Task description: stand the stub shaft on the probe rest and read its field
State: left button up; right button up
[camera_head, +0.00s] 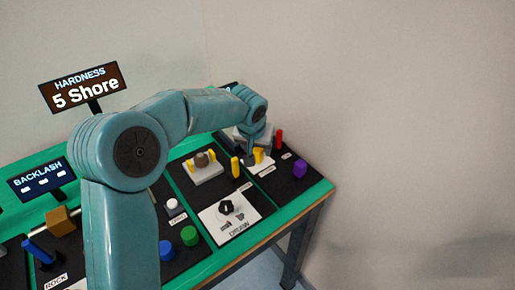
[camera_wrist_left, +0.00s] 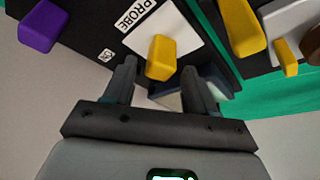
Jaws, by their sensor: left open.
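My left gripper (camera_head: 254,146) is over the rear right panel and points down. In the left wrist view its two fingers (camera_wrist_left: 157,72) are apart, with a yellow block (camera_wrist_left: 160,57) showing between and beyond the tips. I cannot tell whether they touch it. The block also shows below the gripper in the head view (camera_head: 259,155). A brown round part (camera_head: 202,160) sits between yellow pieces on a white block (camera_head: 206,174). I cannot tell which part is the stub shaft. My right gripper is out of view.
A yellow upright piece (camera_head: 235,167), a red one (camera_head: 278,136) and a purple block (camera_head: 300,168) stand nearby. A dial panel (camera_head: 231,222) is in front. A HARDNESS sign (camera_head: 84,86) reads 5 Shore; a BACKLASH sign (camera_head: 41,180) shows dashes. The green table (camera_head: 316,188) ends at right.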

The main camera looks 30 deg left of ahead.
pick_arm(q)
jog(key=v, duration=1.1)
jog(key=shift+s+f, duration=0.1)
jog(key=shift+s, duration=0.05)
